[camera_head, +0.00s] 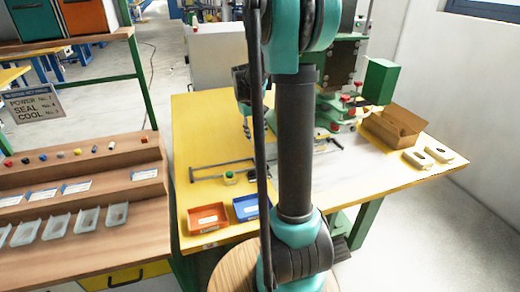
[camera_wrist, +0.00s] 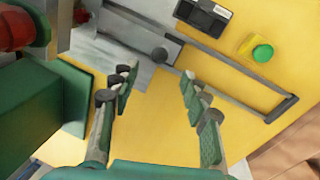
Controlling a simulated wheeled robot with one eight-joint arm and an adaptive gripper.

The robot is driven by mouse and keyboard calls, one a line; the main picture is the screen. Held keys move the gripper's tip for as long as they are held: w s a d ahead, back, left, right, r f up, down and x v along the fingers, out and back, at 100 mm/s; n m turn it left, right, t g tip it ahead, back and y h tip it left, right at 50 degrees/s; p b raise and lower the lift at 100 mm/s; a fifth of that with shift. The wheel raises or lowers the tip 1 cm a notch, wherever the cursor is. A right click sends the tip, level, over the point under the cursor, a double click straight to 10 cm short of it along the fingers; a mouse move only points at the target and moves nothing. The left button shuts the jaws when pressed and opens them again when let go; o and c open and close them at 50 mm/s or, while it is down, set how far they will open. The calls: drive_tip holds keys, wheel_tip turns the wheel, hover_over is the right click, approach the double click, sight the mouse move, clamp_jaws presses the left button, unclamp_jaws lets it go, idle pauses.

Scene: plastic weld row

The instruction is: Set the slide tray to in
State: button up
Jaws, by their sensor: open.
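The slide tray shows in the wrist view as a grey metal plate (camera_wrist: 115,48) with a round dark knob (camera_wrist: 159,53) at its near edge. It lies between dark rails (camera_wrist: 225,66) on the yellow table, at the machine end; the rails run on past it to a closed corner. In the head view the rail frame (camera_head: 222,164) is visible left of my arm, which hides its middle. My gripper (camera_wrist: 157,79) is open and empty, its fingertips pointing toward the knob, apart from it in the picture. My gripper also shows above the table in the head view (camera_head: 246,132).
A green button on a yellow box (camera_wrist: 262,53) and a black device (camera_wrist: 203,15) sit beside the rails. Green machine parts (camera_wrist: 45,115) stand close on the left.

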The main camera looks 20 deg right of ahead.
sight(260, 149)
drive_tip(key=f, duration=0.2)
drive_tip(key=d+f, duration=0.1)
drive_tip(key=f, duration=0.5)
drive_tip(key=shift+w+d+f, duration=0.15)
drive_tip(key=shift+d+f, duration=0.1)
drive_tip(key=shift+d, duration=0.1)
drive_tip(key=shift+c, duration=0.2)
clamp_jaws()
